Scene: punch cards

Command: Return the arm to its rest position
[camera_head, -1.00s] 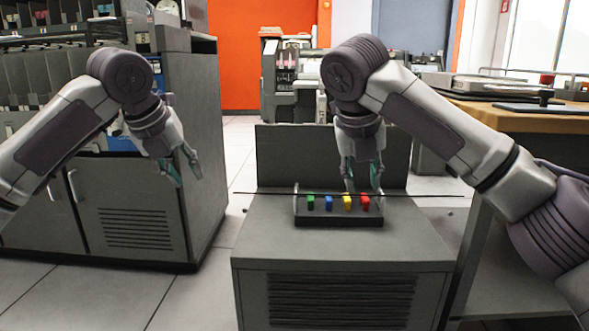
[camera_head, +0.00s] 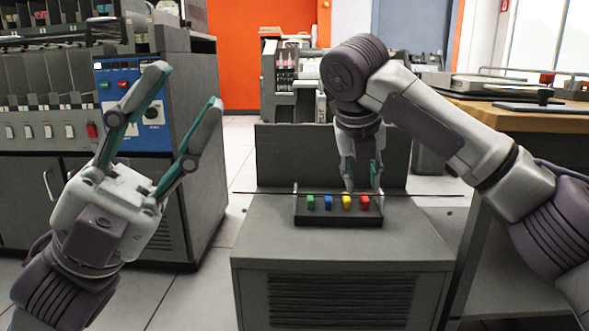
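My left gripper (camera_head: 186,88) is at the left, close to the camera, with its fingers pointing up. Its fingers are spread apart and nothing is between them. It stands in front of the dark cabinet and its blue panel, free in the air. My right gripper (camera_head: 362,190) hangs down over the grey cabinet top, just behind and above a small dark block (camera_head: 340,218) with green, blue, yellow and red keys. Its two fingers are apart with nothing visible between them. The fingertips are partly hidden near the block, so I cannot tell whether they touch it.
The grey cabinet (camera_head: 345,250) stands in the middle. A dark cabinet (camera_head: 200,140) with a blue switch panel (camera_head: 130,92) fills the left. A wooden table (camera_head: 530,118) is at the right. Open floor shows between the left and middle cabinets.

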